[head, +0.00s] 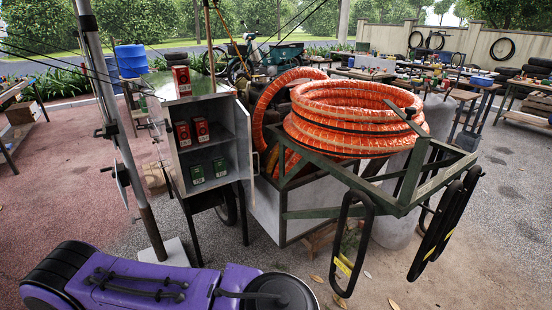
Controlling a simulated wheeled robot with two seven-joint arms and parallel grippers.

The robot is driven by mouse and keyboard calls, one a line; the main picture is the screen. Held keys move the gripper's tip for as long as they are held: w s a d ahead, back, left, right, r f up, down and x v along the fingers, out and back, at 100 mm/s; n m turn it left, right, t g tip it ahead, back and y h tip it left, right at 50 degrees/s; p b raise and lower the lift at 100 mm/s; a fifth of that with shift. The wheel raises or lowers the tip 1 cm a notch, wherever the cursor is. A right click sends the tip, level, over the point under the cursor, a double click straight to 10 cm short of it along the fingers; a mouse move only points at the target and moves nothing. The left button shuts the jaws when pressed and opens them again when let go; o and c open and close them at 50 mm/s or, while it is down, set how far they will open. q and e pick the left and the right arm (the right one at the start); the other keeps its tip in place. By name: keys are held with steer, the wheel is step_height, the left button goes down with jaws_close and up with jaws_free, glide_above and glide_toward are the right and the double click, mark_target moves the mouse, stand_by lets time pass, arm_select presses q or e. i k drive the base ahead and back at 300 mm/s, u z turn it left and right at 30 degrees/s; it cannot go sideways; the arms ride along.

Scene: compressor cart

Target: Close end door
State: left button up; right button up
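The compressor cart has a dark green frame (325,213) and carries a large coil of orange hose (345,118). At its left is a grey cabinet (215,96) with its front open, showing shelves inside. A narrow grey upright panel (243,140) stands at the right edge of the opening. A lower pale grey panel (265,212) is beside it on the cart. I cannot tell for certain which panel is the end door. Neither of my grippers is in view.
Red boxes (201,130) and green boxes (219,167) stand on the cabinet shelves. A grey pole (130,160) rises from a pale base just left of the cabinet. Black loops (351,245) hang from the cart's right side. Open paving lies at the lower right.

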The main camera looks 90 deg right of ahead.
mark_target(243, 119)
steer(key=z, duration=2.75)
